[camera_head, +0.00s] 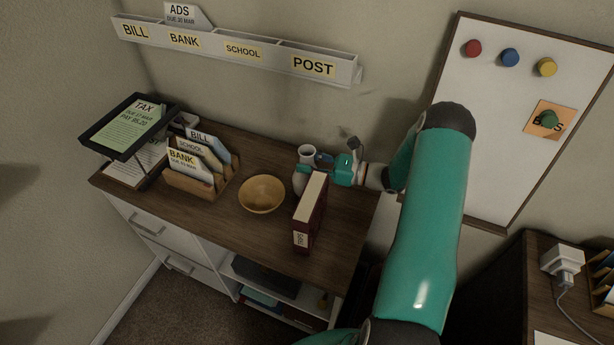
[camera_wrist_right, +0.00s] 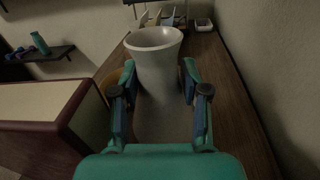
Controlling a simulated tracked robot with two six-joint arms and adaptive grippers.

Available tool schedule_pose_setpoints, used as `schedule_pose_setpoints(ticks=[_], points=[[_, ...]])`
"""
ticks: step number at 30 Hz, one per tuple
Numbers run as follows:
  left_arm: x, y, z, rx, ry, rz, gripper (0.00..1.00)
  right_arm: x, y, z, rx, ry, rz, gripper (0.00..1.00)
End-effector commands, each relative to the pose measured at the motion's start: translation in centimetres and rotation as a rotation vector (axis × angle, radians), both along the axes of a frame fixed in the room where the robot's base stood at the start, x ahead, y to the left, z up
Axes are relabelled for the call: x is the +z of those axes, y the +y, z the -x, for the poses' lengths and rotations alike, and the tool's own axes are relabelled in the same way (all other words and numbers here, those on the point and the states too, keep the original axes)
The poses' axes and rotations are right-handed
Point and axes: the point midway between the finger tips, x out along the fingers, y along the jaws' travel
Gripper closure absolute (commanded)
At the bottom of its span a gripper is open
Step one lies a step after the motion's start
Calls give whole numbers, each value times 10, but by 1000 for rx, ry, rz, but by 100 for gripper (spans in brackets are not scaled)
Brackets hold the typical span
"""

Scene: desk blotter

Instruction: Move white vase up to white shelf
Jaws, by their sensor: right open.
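The white vase (camera_head: 306,152) stands on the wooden desktop behind the red book; the book and my gripper hide much of it in the head view. In the right wrist view the vase (camera_wrist_right: 155,55) is upright, its wide rim at the top. My right gripper (camera_head: 322,166) is open at the vase. In the wrist view its two fingers (camera_wrist_right: 159,85) lie on either side of the vase, with small gaps showing. A white wall shelf (camera_head: 345,73), divided into labelled slots, hangs above the desk. My left gripper is not in view.
The red book (camera_head: 310,212) stands close beside the gripper. A yellow bowl (camera_head: 262,194), a wooden letter holder (camera_head: 190,184) and a black-framed tax stand (camera_head: 130,127) are further left. A card marked ADS (camera_head: 182,14) stands in the wall shelf. A whiteboard (camera_head: 500,120) hangs right.

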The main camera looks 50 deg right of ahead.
Motion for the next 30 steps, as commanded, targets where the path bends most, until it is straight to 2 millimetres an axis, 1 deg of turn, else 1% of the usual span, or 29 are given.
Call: schedule_pose_setpoints(ticks=[3,8,9,16,30], points=[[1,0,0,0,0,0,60,0,2,-4,0,0,0,55],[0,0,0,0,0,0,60,-1,2,-4,0,0,0,55],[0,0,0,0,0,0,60,0,2,-4,0,0,0,61],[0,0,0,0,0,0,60,0,2,-4,1,1,0,100],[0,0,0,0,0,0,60,2,1,-4,1,-2,1,100]])
